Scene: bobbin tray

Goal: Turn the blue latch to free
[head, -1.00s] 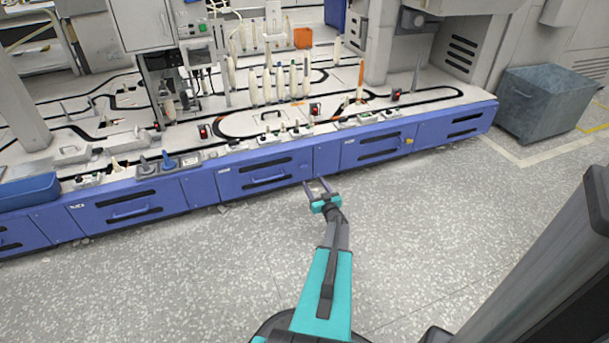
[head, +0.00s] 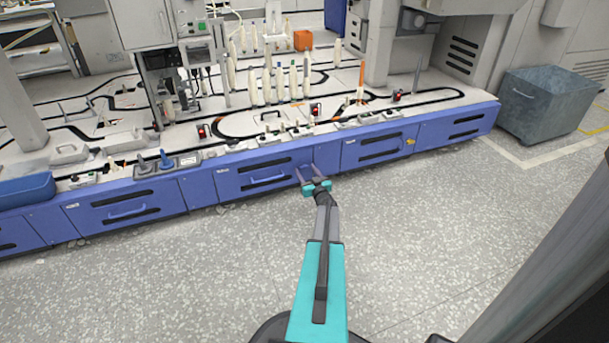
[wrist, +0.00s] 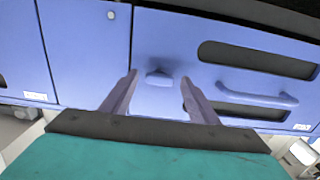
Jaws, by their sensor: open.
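The blue latch (wrist: 158,78) is a small raised knob on the blue front panel, lying roughly level across in the wrist view. My gripper (wrist: 159,82) is open, with one finger to each side of the latch in that view. I cannot tell how far the fingertips stand from the panel, and no finger visibly touches the latch. In the head view my gripper (head: 306,169) is at the bench's blue front, beside a drawer handle. The latch is too small or hidden to make out there.
A drawer handle (wrist: 257,94) and dark slots lie right of the latch in the wrist view. A yellow knob (head: 410,141) sits on the front further right in the head view. A grey bin (head: 545,105) stands at the bench's right end. The floor in front is clear.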

